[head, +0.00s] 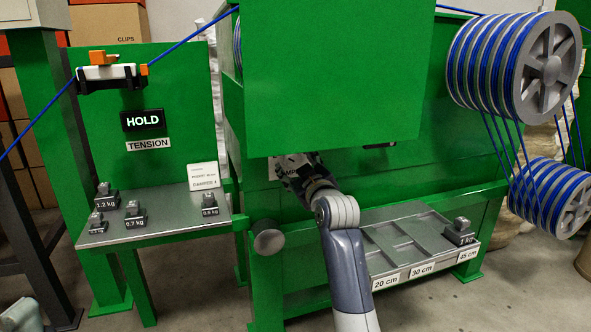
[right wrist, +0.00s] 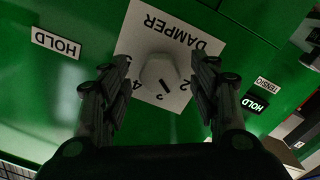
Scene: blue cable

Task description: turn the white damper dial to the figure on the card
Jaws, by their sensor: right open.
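The white damper dial (right wrist: 157,72) sits on a white plate (right wrist: 140,22) marked DAMPER, upside down in the right wrist view. A dark mark on the dial points to the lower right, roughly between the figures 3 and 2; the 4 is at lower left. My right gripper (right wrist: 156,68) is open, with one finger on each side of the dial and a visible gap to it. In the head view this gripper (head: 296,178) is partly hidden under a green housing, which hides the dial. The card (head: 203,176) on the side shelf reads DAMPER 4.
The green housing (head: 335,70) overhangs my right gripper. The side shelf (head: 150,228) holds several labelled weights, and a tray (head: 385,235) with one weight lies right of my arm. A lit HOLD display (head: 142,120) and blue cable spools (head: 515,65) stand either side.

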